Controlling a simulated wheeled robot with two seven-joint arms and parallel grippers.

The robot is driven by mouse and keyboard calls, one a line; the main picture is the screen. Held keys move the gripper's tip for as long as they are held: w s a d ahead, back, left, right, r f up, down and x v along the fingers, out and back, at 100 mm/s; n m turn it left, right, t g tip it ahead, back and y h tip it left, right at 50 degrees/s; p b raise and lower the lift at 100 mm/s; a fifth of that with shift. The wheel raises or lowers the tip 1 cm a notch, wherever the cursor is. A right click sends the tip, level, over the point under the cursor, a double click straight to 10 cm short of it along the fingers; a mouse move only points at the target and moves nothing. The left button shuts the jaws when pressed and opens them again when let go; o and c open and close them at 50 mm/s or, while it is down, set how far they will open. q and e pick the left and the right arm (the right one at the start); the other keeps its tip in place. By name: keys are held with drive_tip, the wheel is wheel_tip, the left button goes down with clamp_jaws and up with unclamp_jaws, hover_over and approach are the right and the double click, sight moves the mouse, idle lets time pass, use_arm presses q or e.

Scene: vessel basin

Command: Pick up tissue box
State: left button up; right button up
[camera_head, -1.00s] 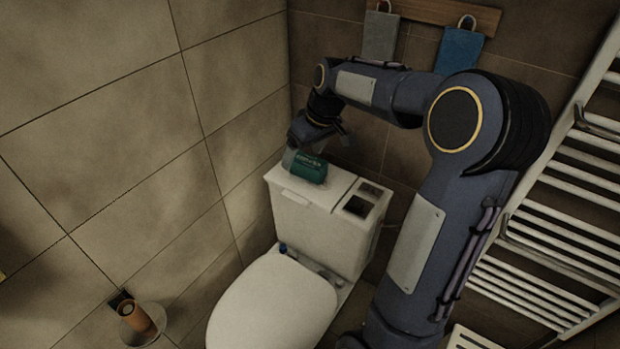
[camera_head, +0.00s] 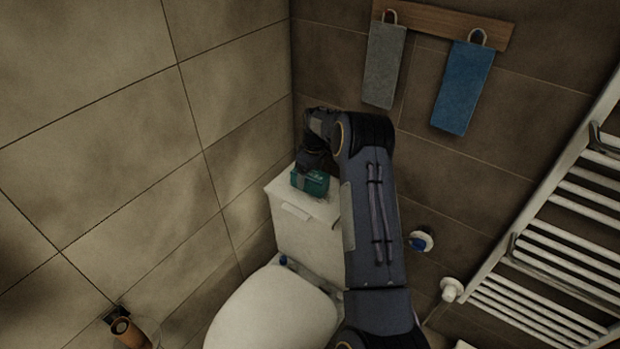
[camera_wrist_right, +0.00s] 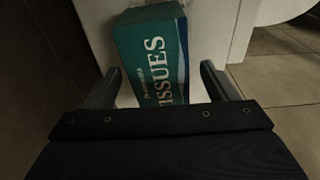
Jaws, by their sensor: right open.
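The green tissue box (camera_head: 311,181) sits on top of the white toilet cistern (camera_head: 305,222) in the head view. In the right wrist view the tissue box (camera_wrist_right: 152,55) shows its green face with the word TISSUES, lying ahead of and partly between the fingers. My right gripper (camera_wrist_right: 160,82) is open, with one finger to the left and one to the right of the box. In the head view the gripper is mostly hidden by my wrist, just above and behind the box. Contact cannot be told. My left gripper is not in view.
The toilet lid (camera_head: 275,312) lies in front of the cistern. A tiled wall stands close on the left. A grey towel (camera_head: 384,66) and a blue towel (camera_head: 463,88) hang behind. A white towel radiator (camera_head: 560,240) stands at right.

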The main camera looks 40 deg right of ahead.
wheel_tip(320, 180, down, 2)
drive_tip(key=shift+w+f, duration=0.15)
drive_tip(key=c, duration=1.1)
